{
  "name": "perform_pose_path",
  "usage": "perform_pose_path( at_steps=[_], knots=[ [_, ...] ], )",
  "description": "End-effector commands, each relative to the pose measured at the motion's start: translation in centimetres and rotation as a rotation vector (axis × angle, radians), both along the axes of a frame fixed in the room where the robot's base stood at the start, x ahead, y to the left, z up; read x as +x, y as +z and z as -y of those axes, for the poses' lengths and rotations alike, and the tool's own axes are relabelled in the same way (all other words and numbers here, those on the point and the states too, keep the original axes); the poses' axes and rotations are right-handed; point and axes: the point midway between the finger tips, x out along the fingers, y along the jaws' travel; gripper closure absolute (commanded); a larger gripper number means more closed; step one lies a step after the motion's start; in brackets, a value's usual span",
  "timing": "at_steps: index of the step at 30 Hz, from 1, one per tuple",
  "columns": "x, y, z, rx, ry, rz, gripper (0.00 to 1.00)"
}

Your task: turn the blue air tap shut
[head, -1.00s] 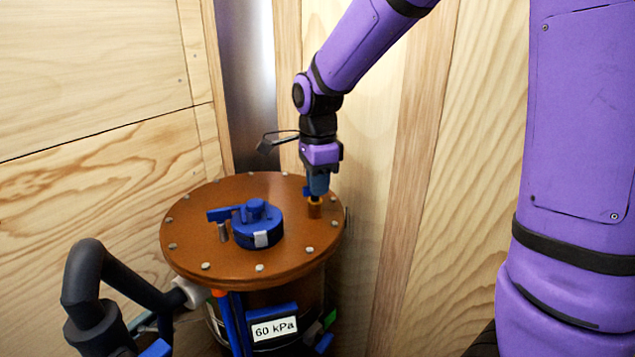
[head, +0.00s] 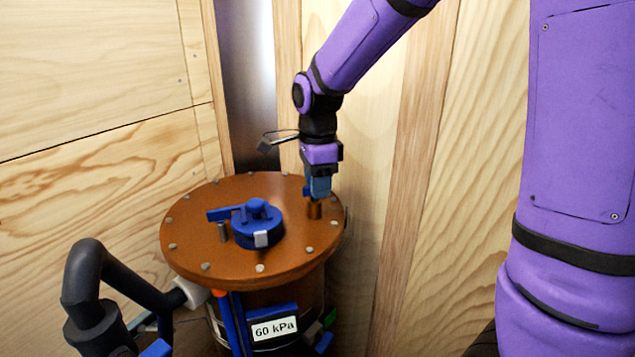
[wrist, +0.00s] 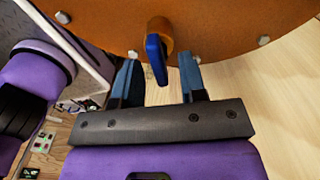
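The blue air tap (wrist: 156,60) shows in the wrist view as a narrow blue handle on a round brass-brown stem (wrist: 160,32). The stem (head: 315,209) also shows in the head view, on the right side of the round brown lid. My gripper (wrist: 159,78) points down over the tap. Its two blue-grey fingers are apart, with the handle between them and a visible gap on each side. In the head view my gripper (head: 319,196) is right above the stem, and its fingers hide most of the handle.
The brown lid (head: 285,250) has bolts around its rim and a blue round fitting (head: 257,225) in its middle. A "60 kPa" sign (head: 274,329) is on the front. A black bent pipe (head: 90,265) stands at left. Wooden walls (head: 375,150) are close behind and right.

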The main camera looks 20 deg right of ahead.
Motion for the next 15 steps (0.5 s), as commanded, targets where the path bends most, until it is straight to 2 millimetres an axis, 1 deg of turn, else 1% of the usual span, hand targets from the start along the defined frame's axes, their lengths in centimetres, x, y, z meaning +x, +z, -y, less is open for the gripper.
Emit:
perform_pose_path(
  at_steps=[2,5,8,15],
  knots=[
    [0.0,0.2,0.0,0.000,0.000,0.000,0.62],
    [0.0,1.0,0.0,0.000,0.001,0.001,0.62],
    [0.1,2.5,0.0,0.000,0.001,0.004,0.62],
    [0.1,7.1,0.0,0.000,0.000,0.004,0.62]
  ],
)
